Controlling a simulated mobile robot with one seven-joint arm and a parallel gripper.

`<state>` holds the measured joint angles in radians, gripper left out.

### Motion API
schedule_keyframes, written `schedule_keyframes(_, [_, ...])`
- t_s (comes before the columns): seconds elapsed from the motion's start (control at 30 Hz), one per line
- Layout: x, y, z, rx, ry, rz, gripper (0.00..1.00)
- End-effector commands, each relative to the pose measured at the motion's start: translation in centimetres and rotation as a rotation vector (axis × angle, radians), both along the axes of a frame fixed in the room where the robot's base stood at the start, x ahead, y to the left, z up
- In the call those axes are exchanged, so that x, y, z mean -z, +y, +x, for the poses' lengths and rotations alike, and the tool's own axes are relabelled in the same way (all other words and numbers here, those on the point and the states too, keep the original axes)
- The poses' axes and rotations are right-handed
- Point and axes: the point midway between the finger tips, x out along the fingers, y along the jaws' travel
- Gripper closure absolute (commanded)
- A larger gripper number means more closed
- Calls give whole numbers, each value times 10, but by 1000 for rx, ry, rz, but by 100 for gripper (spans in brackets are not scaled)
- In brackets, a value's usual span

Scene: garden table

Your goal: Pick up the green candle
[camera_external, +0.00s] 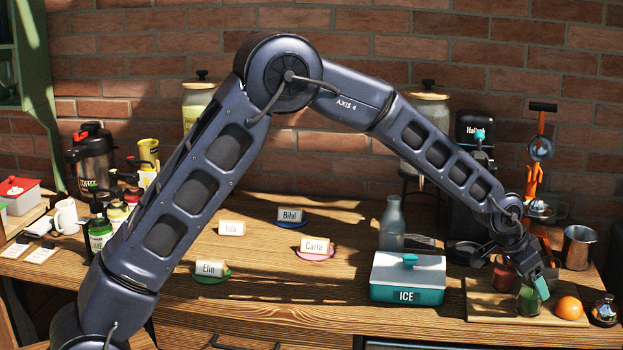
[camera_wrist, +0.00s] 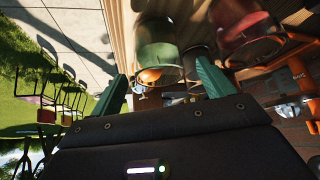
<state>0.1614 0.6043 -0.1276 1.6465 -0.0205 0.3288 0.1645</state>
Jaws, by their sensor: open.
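The green candle (camera_external: 528,301), in a glass jar, stands on a wooden board (camera_external: 482,304) at the right end of the table. My gripper (camera_external: 541,287) is open right at it, with one teal finger overlapping the jar in the external view. In the wrist view the green candle (camera_wrist: 162,48) is ahead of the gap between the two teal fingers of my gripper (camera_wrist: 161,84). Nothing is held. I cannot tell whether a finger touches the glass.
A red candle (camera_external: 503,272) stands close behind the green one; it also shows in the wrist view (camera_wrist: 238,22). An orange (camera_external: 569,308) and a small dark-topped bottle (camera_external: 604,311) are to the right. The ICE box (camera_external: 407,279) is left, a metal cup (camera_external: 578,248) behind.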

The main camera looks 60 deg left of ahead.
Motion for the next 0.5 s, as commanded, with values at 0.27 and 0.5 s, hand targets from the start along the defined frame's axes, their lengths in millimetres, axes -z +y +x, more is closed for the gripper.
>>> schedule_keyframes(0.27, [31,-8,17,0,1,-1,19])
schedule_keyframes(0.5, [38,-9,21,0,0,0,19])
